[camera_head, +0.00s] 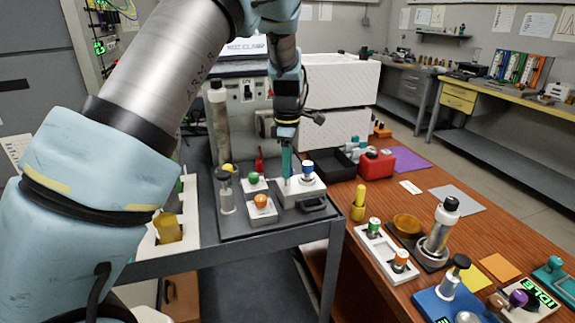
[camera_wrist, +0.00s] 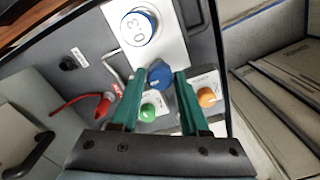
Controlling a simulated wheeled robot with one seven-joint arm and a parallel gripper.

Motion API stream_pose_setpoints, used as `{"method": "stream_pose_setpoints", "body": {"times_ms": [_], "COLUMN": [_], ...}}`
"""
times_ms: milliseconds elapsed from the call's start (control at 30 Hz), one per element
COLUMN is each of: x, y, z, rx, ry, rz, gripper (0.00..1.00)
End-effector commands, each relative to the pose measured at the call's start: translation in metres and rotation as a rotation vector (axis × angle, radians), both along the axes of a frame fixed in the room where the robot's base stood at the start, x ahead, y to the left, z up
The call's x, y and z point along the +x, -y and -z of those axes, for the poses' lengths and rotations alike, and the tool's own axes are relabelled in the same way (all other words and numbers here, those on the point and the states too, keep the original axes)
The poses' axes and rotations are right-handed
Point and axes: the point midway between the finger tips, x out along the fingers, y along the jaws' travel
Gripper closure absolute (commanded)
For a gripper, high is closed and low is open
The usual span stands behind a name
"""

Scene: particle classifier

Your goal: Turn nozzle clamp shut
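My gripper (camera_head: 287,176) points down over the white block beside the machine in the head view. Its two teal fingers stand apart in the wrist view (camera_wrist: 160,80). A dark blue round knob (camera_wrist: 160,73) shows in the gap near the fingertips; I cannot tell whether they touch it. A white dial with a blue ring and the figures 0 and 3 (camera_wrist: 140,27) is beyond it on a white plate; in the head view a blue-topped white cylinder (camera_head: 308,170) stands right of the fingers. No part is clearly marked as the nozzle clamp.
A green knob (camera_head: 254,178) and an orange knob (camera_head: 261,201) sit close to the fingers. A red handle with a red cable (camera_wrist: 102,106) lies left of them in the wrist view. The grey machine (camera_head: 248,110) rises behind. A wooden table (camera_head: 480,240) with tools is on the right.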

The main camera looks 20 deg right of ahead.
Motion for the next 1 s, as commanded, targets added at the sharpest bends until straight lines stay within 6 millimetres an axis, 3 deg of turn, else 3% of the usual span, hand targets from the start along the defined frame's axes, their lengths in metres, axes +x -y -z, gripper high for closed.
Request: {"method": "stream_pose_setpoints", "body": {"times_ms": [33,367,767,1000], "x": [0.0000,-0.0001,-0.0003,0.0000], "y": [0.0000,0.0000,0.0001,0.0004], "z": [-0.0001,-0.0002,-0.0003,-0.0004], "rx": [0.000,0.000,0.000,0.000], "ry": [0.000,0.000,-0.001,-0.001], "rz": [0.000,0.000,0.021,0.133], "gripper": [0.62,0.99,1.00,1.00]}}
